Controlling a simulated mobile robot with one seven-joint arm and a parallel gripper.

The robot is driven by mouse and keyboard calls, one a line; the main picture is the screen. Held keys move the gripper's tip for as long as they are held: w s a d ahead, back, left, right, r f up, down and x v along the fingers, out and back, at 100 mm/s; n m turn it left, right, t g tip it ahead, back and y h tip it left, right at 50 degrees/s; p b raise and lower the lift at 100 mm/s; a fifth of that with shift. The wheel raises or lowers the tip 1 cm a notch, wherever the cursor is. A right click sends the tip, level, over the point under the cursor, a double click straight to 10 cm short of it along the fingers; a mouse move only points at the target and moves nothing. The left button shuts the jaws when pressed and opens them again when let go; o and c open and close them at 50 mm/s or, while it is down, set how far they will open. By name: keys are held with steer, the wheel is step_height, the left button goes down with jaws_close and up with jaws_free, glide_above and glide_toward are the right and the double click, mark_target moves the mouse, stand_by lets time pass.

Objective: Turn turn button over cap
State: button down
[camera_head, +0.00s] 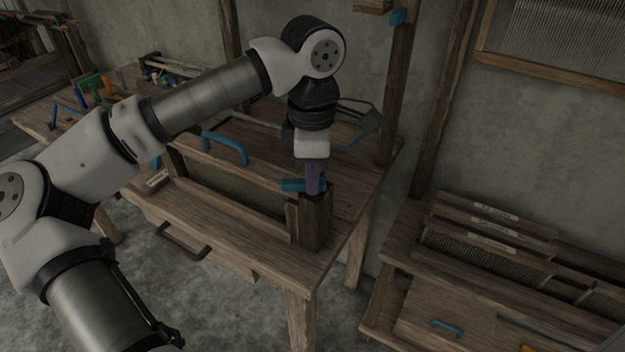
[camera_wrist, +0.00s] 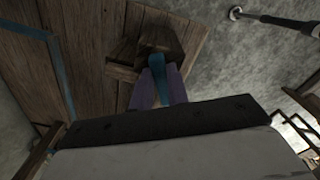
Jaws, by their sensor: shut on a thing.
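The turn button (camera_head: 292,185) is a small blue piece on top of a short wooden post (camera_head: 315,222) at the near right corner of the loom table. My gripper (camera_head: 313,184) points straight down from above, its purple fingers shut on the turn button. In the wrist view the turn button (camera_wrist: 158,62) shows as a blue strip between the two fingers (camera_wrist: 158,80), with the post's wooden block (camera_wrist: 160,35) beyond. Whether the button overlaps the cap is unclear.
A reed panel (camera_head: 235,188) runs left from the post along the table (camera_head: 215,235). A dark handle (camera_head: 184,245) sits on the table's front. A wooden rack (camera_head: 490,245) stands to the right. An upright beam (camera_head: 394,90) rises behind my gripper.

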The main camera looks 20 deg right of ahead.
steer(key=m+b, duration=0.1)
steer(key=m, duration=0.4)
steer(key=shift+w+d+m, duration=0.1)
steer(key=shift+w+m, duration=0.05)
steer(key=shift+m, duration=0.15)
stand_by(0.5)
steer(key=c, duration=1.4)
jaws_free()
steer(key=shift+o, duration=0.2)
steer(key=shift+r, duration=0.15)
step_height(320, 180, up, 14)
steer(key=shift+f, duration=0.2)
